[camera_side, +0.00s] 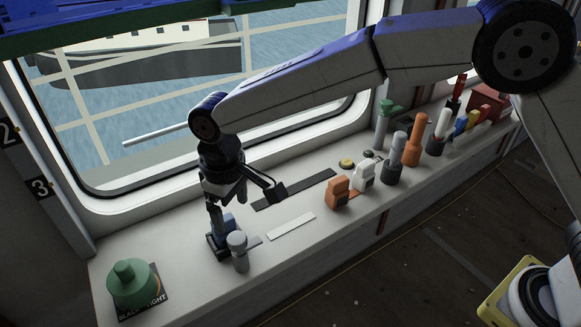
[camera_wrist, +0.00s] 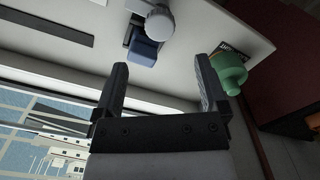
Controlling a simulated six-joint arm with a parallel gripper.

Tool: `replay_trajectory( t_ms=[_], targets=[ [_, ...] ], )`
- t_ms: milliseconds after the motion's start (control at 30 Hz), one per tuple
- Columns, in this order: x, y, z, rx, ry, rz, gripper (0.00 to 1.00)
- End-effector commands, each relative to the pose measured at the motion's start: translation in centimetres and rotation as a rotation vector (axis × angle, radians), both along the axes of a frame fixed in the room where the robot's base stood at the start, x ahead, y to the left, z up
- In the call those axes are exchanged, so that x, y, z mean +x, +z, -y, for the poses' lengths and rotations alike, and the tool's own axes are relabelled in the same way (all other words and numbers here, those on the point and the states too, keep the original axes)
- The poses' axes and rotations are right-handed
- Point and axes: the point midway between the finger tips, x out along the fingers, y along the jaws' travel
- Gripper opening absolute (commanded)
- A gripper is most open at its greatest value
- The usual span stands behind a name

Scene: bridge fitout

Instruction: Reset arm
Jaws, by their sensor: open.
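My gripper (camera_side: 214,222) is at the left part of the white sill, pointing down, close to a small blue block (camera_side: 229,224) on a dark base. In the wrist view my gripper (camera_wrist: 161,63) has its two dark fingers wide apart with nothing between them. The blue block (camera_wrist: 144,50) shows just beyond the fingertips there. A grey round-topped post (camera_side: 238,250) stands beside the block, and it also shows in the wrist view (camera_wrist: 160,22). I cannot tell from the side view how far the fingertips are above the sill.
A green domed thing (camera_side: 132,287) stands on a black card (camera_side: 158,294) at the sill's left end. Orange (camera_side: 338,192) and white (camera_side: 363,175) units, an orange bottle (camera_side: 413,140) and several other items stand to the right. Dark (camera_side: 293,190) and white (camera_side: 291,226) strips lie flat between. The window is behind.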

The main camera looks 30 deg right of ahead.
Motion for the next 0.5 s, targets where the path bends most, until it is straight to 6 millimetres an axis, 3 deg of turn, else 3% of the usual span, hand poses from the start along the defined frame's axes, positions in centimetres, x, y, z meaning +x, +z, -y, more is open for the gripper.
replay_trajectory(
  t_ms=[333,500],
  targets=[
    [0.0,0.1,0.1,0.001,-0.002,0.001,0.93],
    [0.2,0.1,1.5,0.004,-0.023,0.007,0.93]
  ],
)
